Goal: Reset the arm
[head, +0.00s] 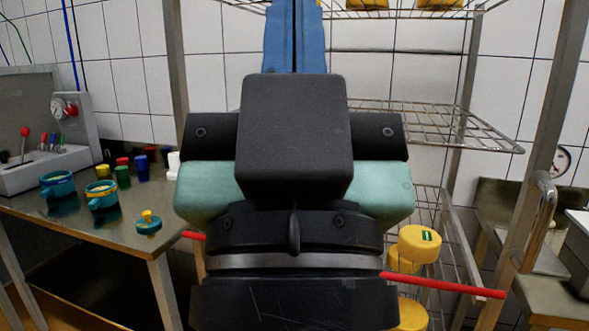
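My gripper (294,8) fills the middle of the head view, seen from behind. Its two blue fingers point away and up, side by side with only a thin dark line between them. They look shut, and no object shows between them. The very tips run out of the top edge of the picture. My black wrist and the gripper's black and teal body hide what lies behind them.
A metal table (100,222) at left holds blue-green pots (103,195), coloured cups and a small lidded mould (148,222). A wire rack (430,125) stands behind my arm, with yellow cheeses (415,246). A red rod (445,286) passes behind my wrist.

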